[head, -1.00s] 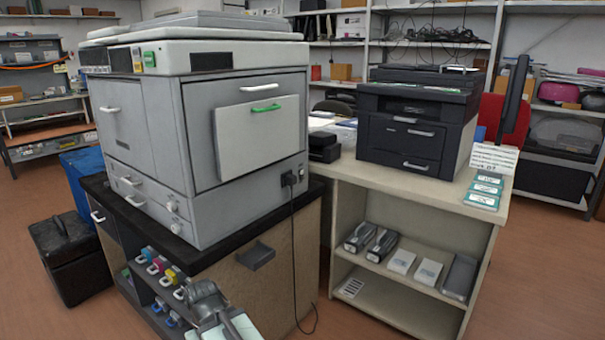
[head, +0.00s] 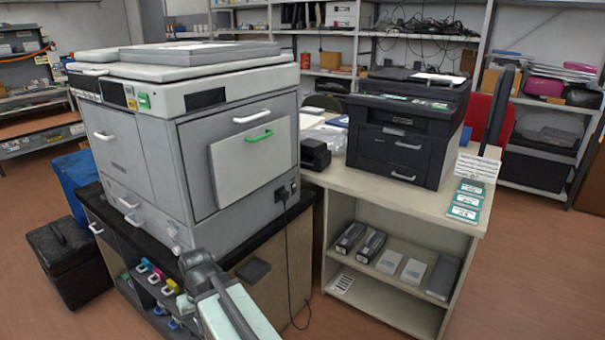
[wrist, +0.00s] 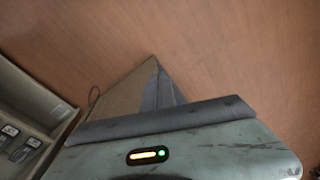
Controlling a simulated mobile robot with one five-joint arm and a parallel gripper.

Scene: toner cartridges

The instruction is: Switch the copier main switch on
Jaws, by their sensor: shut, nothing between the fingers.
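The copier (head: 140,150) is a large grey machine on a dark-topped cabinet at the left in the head view. Low on its right side is a black plug (head: 282,194) with a hanging cable. A small dark fitting (head: 293,187) beside the plug may be the main switch; its on or off position is too small to read. My arm reaches up from the bottom middle, in front of the cabinet. In the wrist view, my gripper (wrist: 163,88) shows as a grey wedge, shut and empty, over the floor and cabinet. It appears apart from the copier.
A shelf desk (head: 400,205) bearing a black printer (head: 405,130) stands to the right of the copier. A dark ledge (head: 253,271) juts from the cabinet side. Coloured toners (head: 158,275) lie in the cabinet's open front. The floor at the right is clear.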

